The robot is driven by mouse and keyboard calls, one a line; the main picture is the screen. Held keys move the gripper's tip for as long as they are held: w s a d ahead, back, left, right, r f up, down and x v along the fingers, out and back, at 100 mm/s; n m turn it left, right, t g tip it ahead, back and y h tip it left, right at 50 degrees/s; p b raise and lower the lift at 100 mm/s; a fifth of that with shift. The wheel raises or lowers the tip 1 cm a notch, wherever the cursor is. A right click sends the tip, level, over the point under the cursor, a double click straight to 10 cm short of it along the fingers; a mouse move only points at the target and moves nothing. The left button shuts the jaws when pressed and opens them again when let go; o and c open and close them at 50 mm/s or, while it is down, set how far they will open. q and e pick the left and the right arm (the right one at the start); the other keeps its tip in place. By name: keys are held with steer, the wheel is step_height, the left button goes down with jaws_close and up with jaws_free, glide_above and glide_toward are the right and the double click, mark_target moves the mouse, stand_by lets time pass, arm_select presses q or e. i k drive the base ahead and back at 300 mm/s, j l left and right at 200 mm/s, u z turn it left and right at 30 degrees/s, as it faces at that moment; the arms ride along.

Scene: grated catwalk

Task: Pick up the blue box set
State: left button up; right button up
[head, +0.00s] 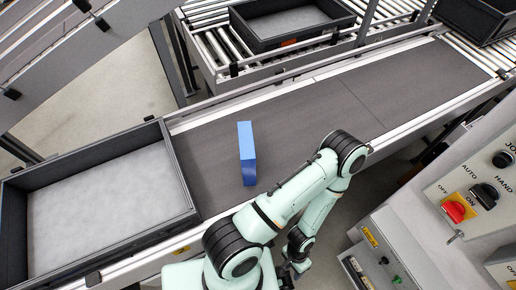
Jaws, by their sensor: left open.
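A blue box (247,153) stands on the dark conveyor belt (320,125), near the middle of the view. My left gripper (297,266) is at the bottom, below and to the right of the box, beyond the near edge of the belt. It is small, dark and partly hidden by my arm. It is apart from the box, and nothing shows between its fingers. My arm bends up over the near side of the belt and back down. My right gripper is not in view.
A large black tray (185,172) with a pale, empty floor is at the left end of the belt. Another black tray (262,42) sits on a roller conveyor (218,50) at the back. A control panel (480,205) with a red knob is at right. The belt right of the box is clear.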

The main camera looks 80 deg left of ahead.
mark_target(246, 139)
steer(key=l+u, duration=0.1)
steer(key=u, duration=4.55)
